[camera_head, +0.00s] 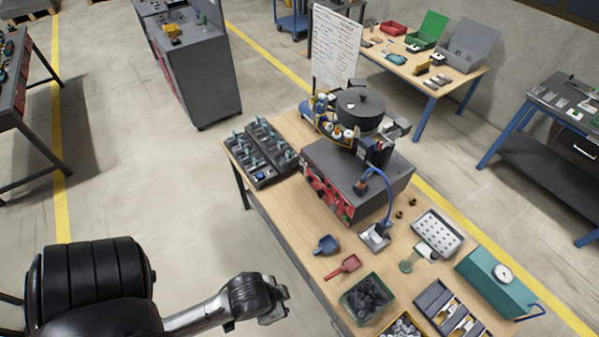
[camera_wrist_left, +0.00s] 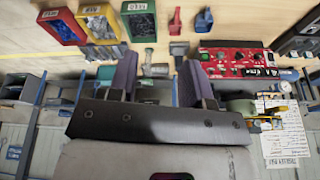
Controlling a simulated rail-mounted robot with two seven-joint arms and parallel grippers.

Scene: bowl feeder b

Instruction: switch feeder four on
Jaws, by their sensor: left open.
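The bowl feeder (camera_head: 360,110) stands on a dark control box on the wooden bench. The box's red control panel (camera_head: 325,195) faces the near left side and carries several small controls. The panel also shows in the left wrist view (camera_wrist_left: 236,60), at the upper right; its labels are too small to read, so I cannot tell which switch is feeder four. My left gripper (camera_head: 277,301) is short of the bench's near edge, apart from the panel. In the wrist view its two fingers (camera_wrist_left: 157,70) are spread and empty. My right gripper is not in view.
A blue scoop (camera_head: 327,245), a red scoop (camera_head: 344,267) and a green bin of dark parts (camera_head: 367,298) lie on the bench near the panel. Racks with teal-handled items (camera_head: 262,152) stand left of it. A teal box with a dial (camera_head: 495,282) is at right.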

